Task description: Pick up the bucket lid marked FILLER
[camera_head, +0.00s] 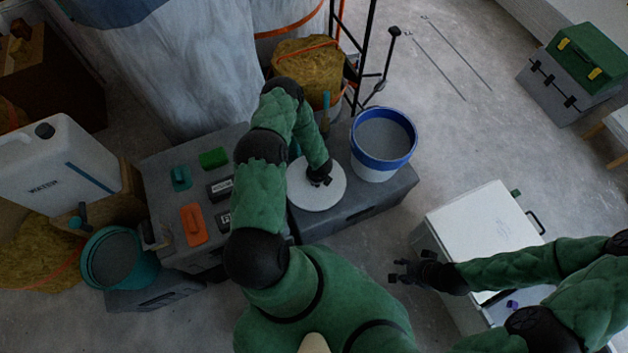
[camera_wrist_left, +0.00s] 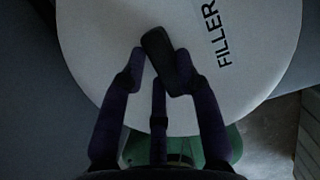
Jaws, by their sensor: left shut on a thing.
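The bucket lid marked FILLER (camera_head: 304,194) is a round white disc lying on the dark grey box beside the blue-rimmed bucket. In the left wrist view the lid (camera_wrist_left: 265,75) fills the upper middle, with its FILLER lettering at the upper right. My left gripper (camera_head: 319,181) is over the lid and shut on its dark handle (camera_wrist_left: 166,60); the fingers (camera_wrist_left: 158,75) meet the handle from both sides. I cannot tell whether the lid is clear of the box. My right gripper (camera_head: 399,272) hangs near the white cabinet, apart from the lid, with its fingers spread and nothing between them.
The blue-rimmed bucket (camera_head: 383,144) stands right of the lid on the dark grey box (camera_head: 355,212). A grey box with tools (camera_head: 160,165) is at left. The white cabinet (camera_head: 480,225) is near my right arm. Bare floor (camera_head: 455,130) lies toward the upper right.

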